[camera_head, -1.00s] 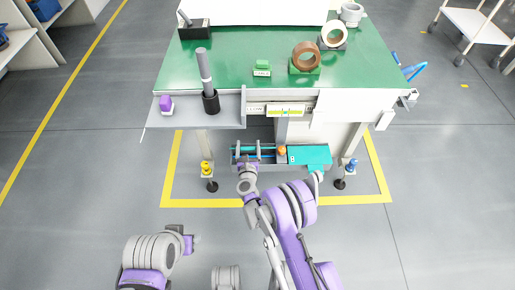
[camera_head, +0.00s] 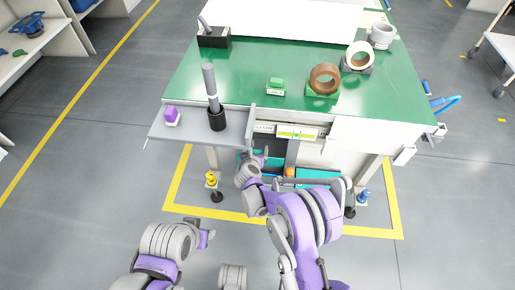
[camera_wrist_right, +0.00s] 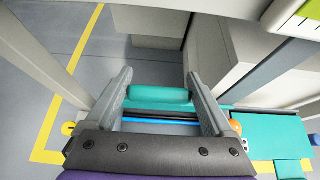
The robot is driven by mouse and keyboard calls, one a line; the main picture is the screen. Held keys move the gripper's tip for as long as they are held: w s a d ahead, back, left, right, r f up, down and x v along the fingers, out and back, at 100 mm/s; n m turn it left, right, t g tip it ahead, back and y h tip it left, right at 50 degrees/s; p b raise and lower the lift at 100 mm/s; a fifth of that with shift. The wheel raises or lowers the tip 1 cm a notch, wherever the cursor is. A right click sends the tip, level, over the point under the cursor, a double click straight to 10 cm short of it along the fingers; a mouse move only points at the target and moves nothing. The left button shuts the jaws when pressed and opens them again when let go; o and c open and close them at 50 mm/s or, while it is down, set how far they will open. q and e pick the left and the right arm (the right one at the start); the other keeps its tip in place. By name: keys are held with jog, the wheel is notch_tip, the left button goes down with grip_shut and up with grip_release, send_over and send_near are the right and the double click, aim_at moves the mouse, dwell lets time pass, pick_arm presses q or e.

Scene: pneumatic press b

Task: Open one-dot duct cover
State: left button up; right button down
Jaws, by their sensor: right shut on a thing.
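My right gripper (camera_head: 258,156) reaches to the press's lower front, under the shelf. In the right wrist view its two fingers (camera_wrist_right: 160,92) are shut on a narrow teal duct cover (camera_wrist_right: 160,97), which spans between the fingertips. A blue line (camera_wrist_right: 160,122) shows just below the cover, nearer the wrist. No dot mark is readable on the cover. A teal panel (camera_wrist_right: 272,132) lies to its right, with an orange knob (camera_wrist_right: 236,127) between them. In the head view my right arm hides most of the duct.
A grey shelf (camera_head: 192,128) with a black cup and purple block overhangs the left of the duct. The green tabletop (camera_head: 235,75) bears tape rolls. Table legs stand close on both sides. A yellow floor line (camera_head: 378,231) surrounds the press.

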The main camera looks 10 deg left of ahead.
jog(key=shift+w, duration=0.1)
dwell(0.4)
grip_release()
jog(key=shift+s+r, duration=0.1)
jog(key=shift+s, duration=0.1)
jog(key=v, duration=0.2)
jog(key=shift+s+r+p, duration=0.2)
jog(key=shift+p, duration=0.2)
jog(key=s+p, duration=0.1)
jog(key=s, duration=1.1)
